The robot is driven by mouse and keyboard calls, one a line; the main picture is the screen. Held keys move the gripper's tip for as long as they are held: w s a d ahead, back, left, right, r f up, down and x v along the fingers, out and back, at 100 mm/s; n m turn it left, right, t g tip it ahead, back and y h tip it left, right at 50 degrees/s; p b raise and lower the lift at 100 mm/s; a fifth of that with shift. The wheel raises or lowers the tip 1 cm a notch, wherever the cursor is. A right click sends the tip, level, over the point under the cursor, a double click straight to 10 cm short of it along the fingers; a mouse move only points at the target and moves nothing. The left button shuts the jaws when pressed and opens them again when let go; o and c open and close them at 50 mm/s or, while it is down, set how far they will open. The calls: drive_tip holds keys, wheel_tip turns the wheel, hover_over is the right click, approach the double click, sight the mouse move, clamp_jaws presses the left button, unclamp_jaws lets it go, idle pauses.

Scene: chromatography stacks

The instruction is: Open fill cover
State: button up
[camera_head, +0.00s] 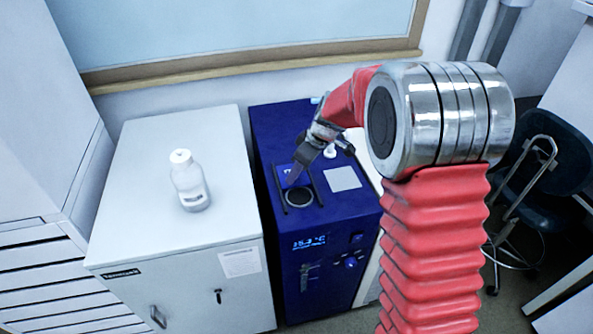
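The fill cover (284,178) is a small blue plate with a light mark, between two dark rails on top of the blue unit. In front of it the round fill opening (298,197) shows as a dark disc with a pale rim, and looks uncovered. My gripper (297,175) reaches down from the upper right, its tip at the cover's right side. I cannot tell whether it touches the cover. The fingers are small and overlap, so their gap is not clear.
The blue unit (335,225) has a lit display and knobs on its front. A white label (342,179) lies right of the rails. A white bottle (190,182) stands on the white cabinet (135,210) at left. A dark chair (545,165) stands at right.

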drive_tip(key=shift+r, duration=0.15)
drive_tip(key=v, duration=1.3)
drive_tip(key=shift+d+r, duration=0.15)
drive_tip(key=shift+r, duration=0.05)
drive_tip(key=shift+s, duration=0.1)
drive_tip(key=s+d+r+m+t+h, duration=0.1)
drive_tip(key=s+m, duration=0.4)
drive_tip(key=s, duration=1)
drive_tip(key=s+d+r+m+t+h, duration=0.2)
drive_tip(key=s+d+r+m, duration=0.1)
drive_tip(key=s, duration=1.2)
drive_tip(key=shift+s+d+r+m+h, duration=0.25)
drive_tip(key=shift+d+m, duration=0.2)
drive_tip(key=shift+m, duration=0.95)
